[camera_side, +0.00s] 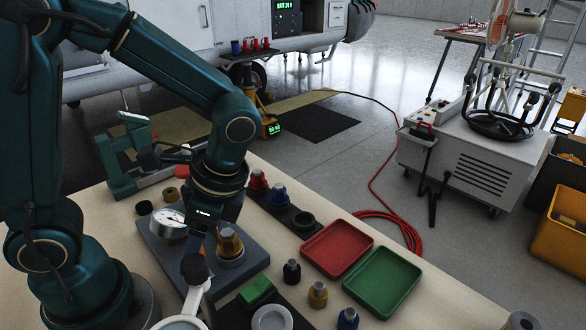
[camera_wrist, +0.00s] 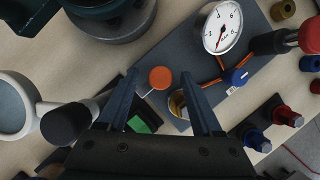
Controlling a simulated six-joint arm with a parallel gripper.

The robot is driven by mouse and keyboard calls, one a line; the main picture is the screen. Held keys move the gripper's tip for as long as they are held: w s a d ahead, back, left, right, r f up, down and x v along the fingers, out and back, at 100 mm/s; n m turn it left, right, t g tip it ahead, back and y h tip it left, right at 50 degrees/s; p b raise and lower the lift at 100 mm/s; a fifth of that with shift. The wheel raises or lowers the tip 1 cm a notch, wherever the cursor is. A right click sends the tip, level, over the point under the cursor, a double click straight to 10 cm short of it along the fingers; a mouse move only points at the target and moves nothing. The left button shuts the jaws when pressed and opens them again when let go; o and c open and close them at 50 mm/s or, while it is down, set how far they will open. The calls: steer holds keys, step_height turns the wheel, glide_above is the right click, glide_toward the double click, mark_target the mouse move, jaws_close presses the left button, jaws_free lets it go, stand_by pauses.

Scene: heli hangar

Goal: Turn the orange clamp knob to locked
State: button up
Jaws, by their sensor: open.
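The orange clamp knob (camera_wrist: 160,77) is a round disc in the wrist view. A thin pale line runs from its lower left side. My gripper (camera_wrist: 160,75) is open, with one finger on each side of the knob in the picture. I cannot tell whether the fingers touch it or how high they are above it. In the side view my gripper (camera_side: 207,236) points down over the dark grey plate (camera_side: 163,250), beside a brass fitting (camera_side: 230,243). The knob is not clearly visible there. I cannot read any locked mark.
A white dial gauge (camera_side: 171,223) and a blue knob (camera_wrist: 236,77) are near. A black-tipped lever (camera_side: 195,268) and a green block (camera_side: 257,290) stand close to my gripper. Red (camera_side: 338,248) and green (camera_side: 383,281) trays lie to the right. Several connectors stand around the bench.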

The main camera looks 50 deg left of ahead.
steer(key=shift+c, duration=0.4)
jaws_close()
steer(key=shift+n, duration=0.3)
steer(key=n, duration=0.2)
steer(key=n+h, duration=0.1)
steer(key=shift+w+a+n+g+h, duration=0.1)
steer(key=shift+a+n+g+h, duration=0.05)
steer(key=shift+n+g+h, duration=0.2)
steer(key=n, duration=0.2)
steer(key=n+h, duration=0.1)
steer(key=n, duration=0.1)
steer(key=shift+a+n+g+h, duration=0.1)
steer(key=shift+n+g+h, duration=0.15)
steer(key=shift+n, duration=0.1)
steer(key=n+h, duration=0.1)
steer(key=n, duration=0.3)
steer(key=shift+a+n+h, duration=0.15)
steer(key=shift+n+h, duration=0.15)
steer(key=shift+h, duration=0.1)
steer(key=n+t+h, duration=0.1)
steer(key=n, duration=0.3)
steer(key=shift+a+n, duration=0.1)
steer(key=shift+n, duration=0.2)
